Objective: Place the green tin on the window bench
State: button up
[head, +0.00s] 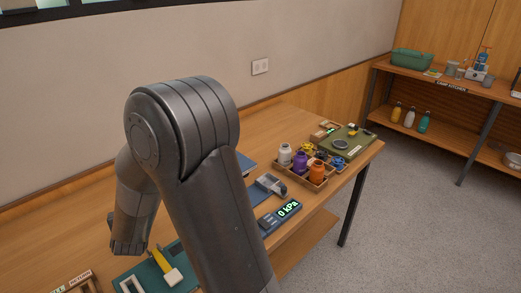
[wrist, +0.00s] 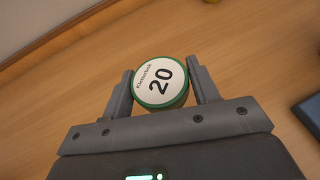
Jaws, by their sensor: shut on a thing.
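The green tin (wrist: 160,84) has a round white lid label with "20" and small print. It sits between the two fingers of my gripper (wrist: 160,70), which is shut on it. The wooden bench top (wrist: 80,75) lies below; I cannot tell whether the tin touches it. In the head view this bench (head: 60,232) runs along the wall, below a dark window frame at the top left. My arm hides the tin and most of my gripper there.
A yellow-handled tool (head: 162,262) lies on a green mat at the front. A pressure display (head: 280,217), a grey device (head: 270,185) and a tray of jars (head: 316,178) occupy the right part. A camp kitchen shelf (head: 440,78) stands far right. Bare wood shows at the left.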

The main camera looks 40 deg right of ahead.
notch_tip(320, 180, up, 6)
jog(key=shift+r, duration=0.1)
jog(key=w+d+m+g+h, duration=0.1)
jog(key=w+d, duration=0.4)
jog(key=d, duration=0.8)
jog(key=w+d+f+m+g+h, duration=0.1)
jog(key=w+d+m+h, duration=0.2)
jog(key=d, duration=1)
jog(key=shift+w+f+m+g+h, duration=0.15)
jog(key=shift+w+m+g+h, duration=0.25)
jog(key=shift+w, duration=0.7)
jog(key=d, duration=0.6)
jog(key=d+m+g+h, duration=0.1)
jog(key=d, duration=0.5)
jog(key=d+m+h, duration=0.1)
jog(key=d, duration=0.5)
jog(key=shift+w+d+f+g, duration=0.15)
jog(key=shift+w+d+g, duration=0.15)
jog(key=shift+g, duration=0.1)
jog(key=m+g+h, duration=0.1)
jog(key=m, duration=0.1)
send_over(270, 147)
jog(key=shift+w+f, duration=0.1)
jog(key=shift+f, duration=6.75)
